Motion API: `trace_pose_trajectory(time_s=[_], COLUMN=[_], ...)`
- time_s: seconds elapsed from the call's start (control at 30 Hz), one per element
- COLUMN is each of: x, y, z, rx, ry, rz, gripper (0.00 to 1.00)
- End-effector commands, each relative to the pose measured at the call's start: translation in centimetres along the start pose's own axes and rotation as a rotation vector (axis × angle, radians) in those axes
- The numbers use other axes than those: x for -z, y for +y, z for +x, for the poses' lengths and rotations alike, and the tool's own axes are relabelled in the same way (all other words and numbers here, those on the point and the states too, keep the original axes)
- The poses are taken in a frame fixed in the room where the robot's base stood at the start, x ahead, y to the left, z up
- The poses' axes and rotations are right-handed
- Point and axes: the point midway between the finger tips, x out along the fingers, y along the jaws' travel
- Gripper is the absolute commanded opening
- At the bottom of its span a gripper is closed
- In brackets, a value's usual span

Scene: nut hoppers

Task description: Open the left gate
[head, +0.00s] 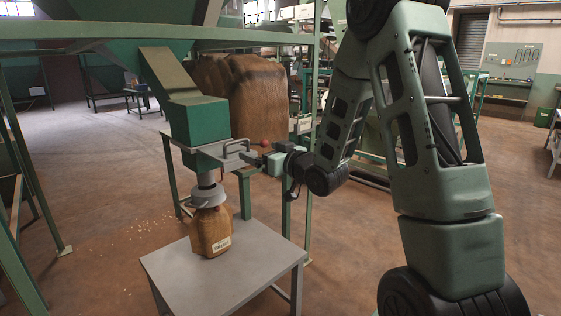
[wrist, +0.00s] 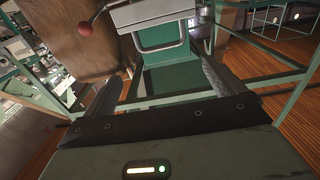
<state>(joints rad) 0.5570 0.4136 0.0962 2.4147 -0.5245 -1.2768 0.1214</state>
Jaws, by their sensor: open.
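The left gate shows as a grey metal slide plate (head: 212,153) under a green hopper box (head: 203,121), with a bent bar handle (head: 236,147) at its right end. In the wrist view the bar handle (wrist: 160,47) stands at the top, ahead of my fingers and roughly between their lines. My gripper (head: 246,159) is open and empty beside the handle; in the wrist view its two fingers (wrist: 161,72) are spread wide with clear space between. I cannot tell whether a finger touches the handle.
A brown sack (head: 210,232) stands under the spout on a grey table (head: 255,262). A large brown bulk sack (head: 258,105) is behind the hopper. Green frame posts (head: 286,212) stand close to my gripper. Open floor lies at the right.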

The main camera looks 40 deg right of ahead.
Motion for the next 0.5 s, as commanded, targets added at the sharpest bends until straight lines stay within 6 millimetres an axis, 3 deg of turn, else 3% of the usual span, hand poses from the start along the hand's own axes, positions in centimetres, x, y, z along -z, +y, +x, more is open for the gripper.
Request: trace_pose_trajectory(time_s=[0.17, 0.5], x=[-0.1, -0.5], y=[0.1, 0.1], z=[-4.4, -5.7], rx=[-0.004, 0.004], ry=[0.000, 0.004], rz=[0.001, -0.001], gripper=[0.94, 0.94])
